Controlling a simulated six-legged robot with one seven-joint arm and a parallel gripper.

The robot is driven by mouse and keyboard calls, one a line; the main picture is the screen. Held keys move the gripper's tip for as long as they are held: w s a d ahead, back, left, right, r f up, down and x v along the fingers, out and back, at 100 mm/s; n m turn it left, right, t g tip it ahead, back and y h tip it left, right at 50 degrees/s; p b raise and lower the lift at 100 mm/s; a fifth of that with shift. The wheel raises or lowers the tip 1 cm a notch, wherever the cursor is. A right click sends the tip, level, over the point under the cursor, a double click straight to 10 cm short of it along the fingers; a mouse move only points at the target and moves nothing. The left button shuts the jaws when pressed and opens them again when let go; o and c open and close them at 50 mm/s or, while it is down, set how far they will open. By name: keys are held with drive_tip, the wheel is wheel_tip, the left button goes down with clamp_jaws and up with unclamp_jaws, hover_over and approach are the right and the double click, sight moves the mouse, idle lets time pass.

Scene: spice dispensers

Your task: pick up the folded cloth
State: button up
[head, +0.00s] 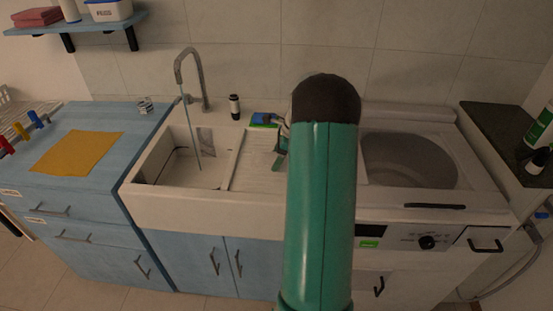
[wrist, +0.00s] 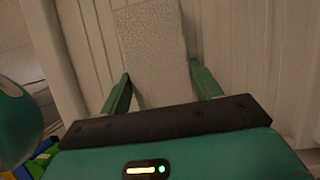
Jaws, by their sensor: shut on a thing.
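The folded cloth (wrist: 150,40) is pale and textured, a long flat shape on the ribbed white drainboard in the wrist view. My gripper (wrist: 160,68) has its green fingers on either side of the cloth's near part, shut on it. In the head view my gripper (head: 282,146) is only partly seen over the drainboard. My own green arm hides most of it, and I cannot make out the cloth there.
The white sink (head: 180,170) has a thin water stream from its tap (head: 190,70). A dark bottle (head: 235,107) and a blue-green sponge (head: 264,119) stand behind the drainboard. A flat yellow cloth (head: 77,152) lies on the left counter. A washer (head: 410,160) is at right.

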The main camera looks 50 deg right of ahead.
sight(271, 158)
drive_tip(key=shift+r, duration=0.4)
wheel_tip(271, 158, up, 2)
drive_tip(key=shift+a+r, duration=0.15)
drive_tip(key=shift+r, duration=0.1)
drive_tip(key=a+r, duration=0.9)
drive_tip(key=a, duration=0.4)
drive_tip(key=shift+s+a+r, duration=0.15)
drive_tip(key=shift+a+r, duration=0.05)
drive_tip(key=shift+a, duration=0.15)
